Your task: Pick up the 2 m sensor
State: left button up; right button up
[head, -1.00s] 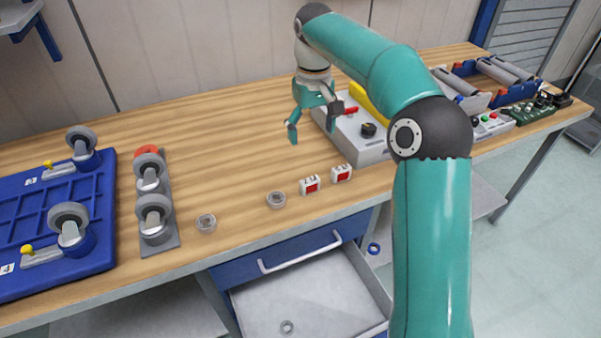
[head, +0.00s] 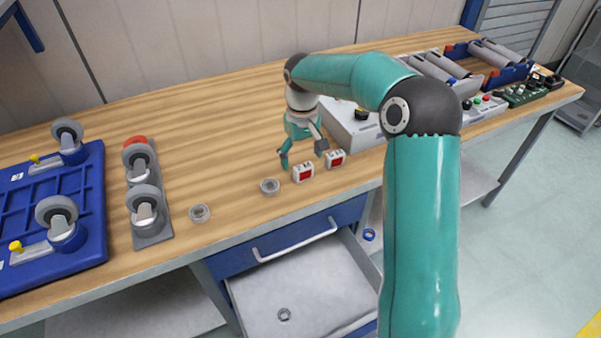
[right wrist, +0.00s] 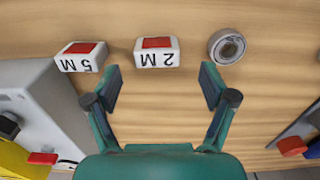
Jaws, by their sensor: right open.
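The 2 m sensor (head: 303,172) is a small white block with a red top, lying on the wooden bench near its front edge. In the right wrist view the 2 m sensor (right wrist: 157,52) shows its "2 M" label upside down, just beyond and between the fingertips. My right gripper (head: 301,156) is open and empty, above the bench just behind the sensor; in the wrist view my right gripper (right wrist: 160,84) has its fingers spread wider than the block. A similar 5 m sensor (head: 335,159) lies to its right. My left gripper is out of view.
A metal ring (head: 270,186) lies close left of the sensor, another ring (head: 199,213) farther left. A grey control box (head: 352,128) stands behind right. Casters on a grey plate (head: 152,215) are to the left. An open drawer (head: 300,290) is below the front edge.

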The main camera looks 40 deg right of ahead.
aim_at(303, 166)
notch_tip(303, 166, down, 4)
jog(key=shift+d+f, duration=0.1)
jog(key=shift+f, duration=0.05)
jog(key=shift+s, duration=0.1)
jog(key=shift+c, duration=0.3)
jog(key=c, duration=1.2)
